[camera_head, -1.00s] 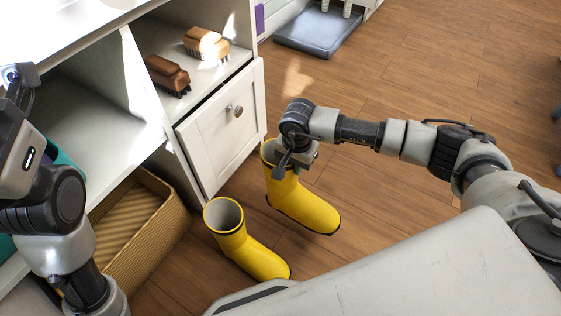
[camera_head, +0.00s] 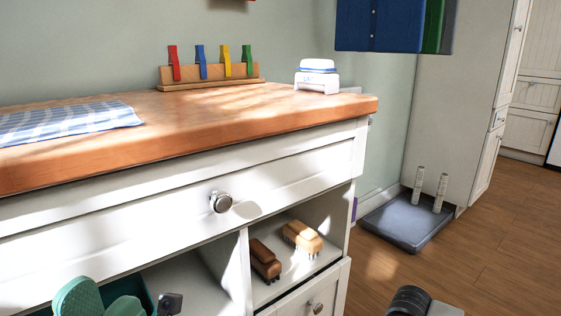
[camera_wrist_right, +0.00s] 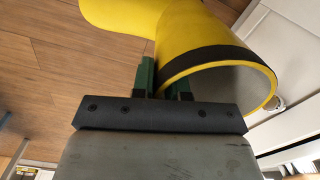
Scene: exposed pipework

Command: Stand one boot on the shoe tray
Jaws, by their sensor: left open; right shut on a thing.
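In the right wrist view a yellow boot (camera_wrist_right: 185,45) with a dark band near its open top fills the upper middle. My right gripper (camera_wrist_right: 165,82) is shut on the boot's rim, its green fingers gripping the wall of the shaft. In the head view the shoe tray (camera_head: 390,228), a flat blue-grey tray with two pale upright posts, lies on the floor at the right, against the wall. Part of my right arm (camera_head: 425,302) shows at the bottom edge; neither boot shows there. My left gripper (camera_head: 170,303) is open, with only a small dark part in view at the bottom left.
A white cabinet with a wooden top (camera_head: 230,120) takes up the left and middle. Two brushes (camera_head: 283,245) lie on its open shelf. A teal bin (camera_head: 130,290) with green things is at the bottom left. The wooden floor (camera_head: 490,240) is clear right of the tray.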

